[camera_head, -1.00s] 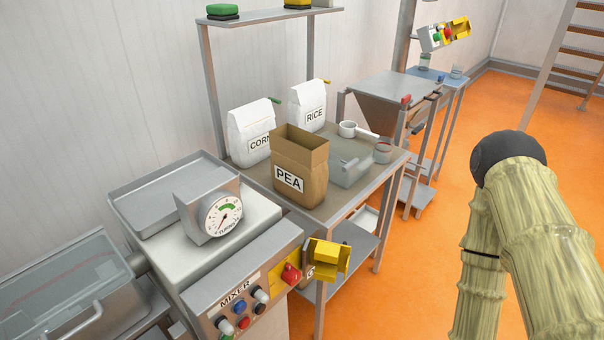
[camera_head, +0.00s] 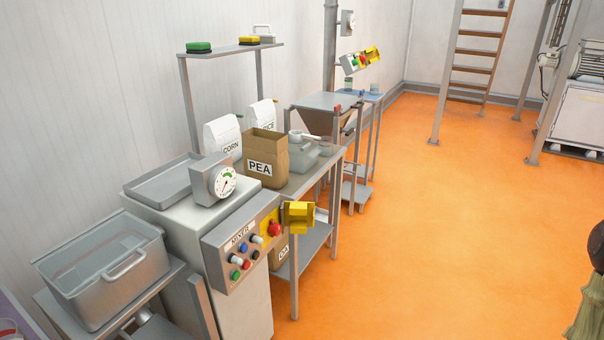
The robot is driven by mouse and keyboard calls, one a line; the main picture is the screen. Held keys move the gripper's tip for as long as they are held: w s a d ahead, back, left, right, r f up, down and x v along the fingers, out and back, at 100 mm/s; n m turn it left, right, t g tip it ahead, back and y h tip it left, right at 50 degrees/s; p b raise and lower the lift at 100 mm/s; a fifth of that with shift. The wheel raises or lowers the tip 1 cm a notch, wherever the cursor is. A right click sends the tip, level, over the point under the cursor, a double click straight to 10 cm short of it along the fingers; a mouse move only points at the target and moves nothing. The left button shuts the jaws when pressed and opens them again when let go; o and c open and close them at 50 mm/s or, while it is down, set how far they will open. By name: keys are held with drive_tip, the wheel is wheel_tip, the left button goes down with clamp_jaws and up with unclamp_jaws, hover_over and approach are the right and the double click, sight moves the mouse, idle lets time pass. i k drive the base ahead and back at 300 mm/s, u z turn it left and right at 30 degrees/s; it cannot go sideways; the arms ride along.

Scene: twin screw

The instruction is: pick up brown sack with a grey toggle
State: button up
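A brown sack labelled PEA (camera_head: 264,165) stands upright with its top open on the steel table, behind the mixer panel. Another brown sack (camera_head: 280,253) is on the shelf below, mostly hidden by the mixer panel and a yellow box; its label is only partly visible. I cannot make out a grey toggle on either brown sack.
White sacks labelled CORN (camera_head: 222,137) and RICE (camera_head: 262,114) stand behind the PEA sack. The mixer (camera_head: 238,243) with its gauge and the yellow box (camera_head: 299,216) stand in front of the table (camera_head: 318,176). The orange floor (camera_head: 430,220) to the right is clear.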

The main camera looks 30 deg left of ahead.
sight(266, 157)
drive_tip(key=u, duration=0.45)
drive_tip(key=i, duration=0.45)
drive_tip(key=u, duration=0.45)
